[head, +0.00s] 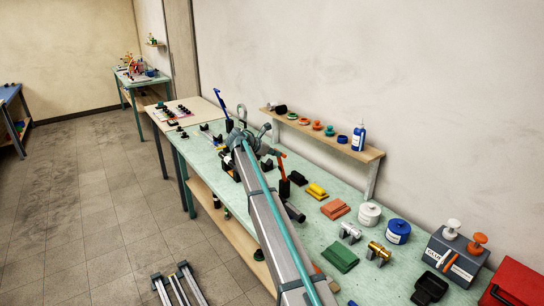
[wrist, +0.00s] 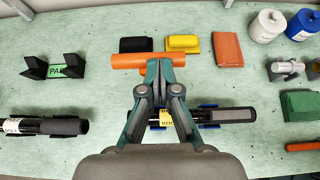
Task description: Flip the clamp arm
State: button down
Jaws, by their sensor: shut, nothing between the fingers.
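An orange bar (wrist: 128,61) lies crosswise in the wrist view, in line with my gripper (wrist: 158,68); it looks like the clamp arm's handle. My fingertips are together and empty, overlapping the right part of the bar in the picture; I cannot tell whether they touch it. In the head view an orange-red lever (head: 281,164) stands tilted on a black base beside the end of my arm. Its hinge is hidden in the wrist view.
Another black cylinder (wrist: 65,126) lies at left, near black V-blocks (wrist: 34,67). A yellow block (wrist: 183,43), a terracotta block (wrist: 227,48), a green block (wrist: 299,105) and lidded jars (head: 369,214) stand around. A wall shelf (head: 340,146) runs behind the bench. Bare bench top shows between them.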

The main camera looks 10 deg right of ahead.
jog(key=f+b+v, duration=0.1)
jog(key=b+v, duration=0.1)
jog(key=v, duration=1.1)
jog(key=shift+s+a, duration=0.15)
jog(key=shift+a, duration=0.15)
